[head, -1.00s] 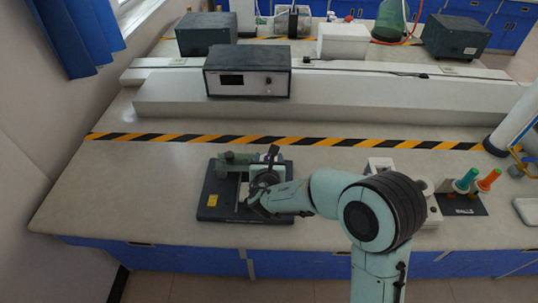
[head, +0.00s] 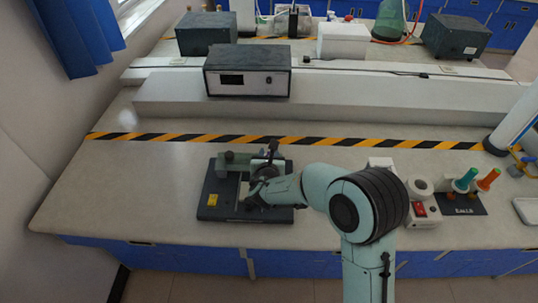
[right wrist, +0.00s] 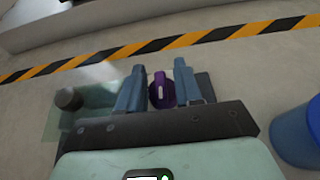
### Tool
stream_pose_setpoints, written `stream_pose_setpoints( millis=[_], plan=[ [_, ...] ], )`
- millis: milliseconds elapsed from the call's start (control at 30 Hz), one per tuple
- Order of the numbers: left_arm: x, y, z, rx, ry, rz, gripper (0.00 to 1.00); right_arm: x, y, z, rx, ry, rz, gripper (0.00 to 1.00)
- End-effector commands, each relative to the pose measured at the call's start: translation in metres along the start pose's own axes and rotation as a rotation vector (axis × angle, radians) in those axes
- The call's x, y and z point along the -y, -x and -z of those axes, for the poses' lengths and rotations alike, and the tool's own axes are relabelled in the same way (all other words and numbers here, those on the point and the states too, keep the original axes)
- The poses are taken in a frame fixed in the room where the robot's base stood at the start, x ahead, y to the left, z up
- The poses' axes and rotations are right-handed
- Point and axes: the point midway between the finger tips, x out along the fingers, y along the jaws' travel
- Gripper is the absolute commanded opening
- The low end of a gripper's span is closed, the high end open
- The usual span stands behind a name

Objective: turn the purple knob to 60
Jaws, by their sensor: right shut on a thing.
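The purple knob (right wrist: 161,92) shows in the right wrist view between the two blue-grey fingers of my right gripper (right wrist: 160,84). A pale mark runs on its face, roughly upright in that picture. No scale numbers can be read. In the head view my right gripper (head: 258,188) is over a dark apparatus base (head: 222,196) with a yellow label, and it hides the knob there. The gripper is shut on the knob. My left gripper is not in view.
A white device with a red switch (head: 420,210) and a dark stand with green and orange-handled pieces (head: 463,204) are to the right. A grey box (head: 248,72) sits on the raised ledge behind. The bench left of the apparatus is clear.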

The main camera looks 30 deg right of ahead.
Motion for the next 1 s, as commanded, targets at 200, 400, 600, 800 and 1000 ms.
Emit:
stream_pose_setpoints(
  millis=[200,400,600,800,1000],
  plan=[
    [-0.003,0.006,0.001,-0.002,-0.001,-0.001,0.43,-0.002,0.000,0.001,-0.004,-0.027,0.066,0.04],
    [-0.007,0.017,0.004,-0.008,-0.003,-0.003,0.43,-0.002,0.001,0.000,-0.004,-0.080,0.198,0.04],
    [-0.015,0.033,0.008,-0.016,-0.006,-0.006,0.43,-0.003,0.000,-0.001,-0.003,-0.145,0.358,0.04],
    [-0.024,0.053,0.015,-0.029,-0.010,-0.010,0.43,-0.003,0.000,-0.002,-0.003,-0.206,0.507,0.04],
    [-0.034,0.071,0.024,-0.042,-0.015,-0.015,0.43,-0.002,0.000,-0.002,-0.003,-0.254,0.624,0.04]
  ],
)
